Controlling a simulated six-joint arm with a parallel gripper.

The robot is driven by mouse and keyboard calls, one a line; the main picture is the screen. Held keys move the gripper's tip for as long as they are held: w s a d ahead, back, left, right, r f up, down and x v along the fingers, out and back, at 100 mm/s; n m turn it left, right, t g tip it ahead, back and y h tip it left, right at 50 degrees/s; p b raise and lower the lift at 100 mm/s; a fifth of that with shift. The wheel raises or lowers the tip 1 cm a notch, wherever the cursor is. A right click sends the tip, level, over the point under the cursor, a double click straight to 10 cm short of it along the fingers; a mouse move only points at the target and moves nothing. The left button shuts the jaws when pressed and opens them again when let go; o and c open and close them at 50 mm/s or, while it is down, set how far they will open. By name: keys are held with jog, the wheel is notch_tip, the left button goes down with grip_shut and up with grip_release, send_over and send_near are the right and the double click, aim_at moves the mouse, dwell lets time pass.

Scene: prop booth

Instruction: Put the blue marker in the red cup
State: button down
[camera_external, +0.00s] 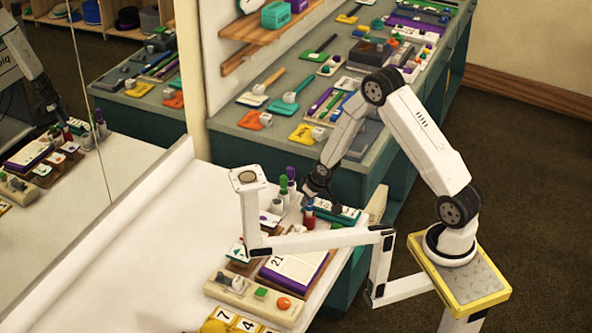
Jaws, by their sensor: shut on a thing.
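The red cup (309,222) stands upright on the white table, near its right edge. The blue marker (309,204) is small in view and sits directly above the cup's mouth. My gripper (312,196) is shut on the marker from above, its dark fingers hiding the marker's upper part. I cannot tell whether the marker's lower end is inside the cup or just over it.
White cups holding a green-capped marker (283,184) and a purple-capped marker (291,175) stand just left of the red cup. A white jointed stand (320,241) crosses in front. Cards and a purple-edged calendar block (297,268) lie nearer. White table at left is clear.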

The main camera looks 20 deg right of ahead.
jog(key=shift+c, duration=2)
grip_release()
jog(key=shift+r, duration=0.15)
jog(key=v, duration=0.7)
jog(key=shift+r, duration=0.25)
jog(key=shift+s+d, duration=0.1)
jog(key=s+d+r+m+h, duration=0.1)
jog(key=s+d+r+m, duration=0.1)
jog(key=s+d, duration=0.3)
jog(key=s+d+r+m+g+h, duration=0.1)
jog(key=s+d+r+m, duration=0.2)
jog(key=d, duration=1.1)
jog(key=s+r, duration=0.2)
jog(key=s, duration=0.1)
jog(key=shift+s+d+g, duration=0.2)
jog(key=shift+d+g, duration=0.1)
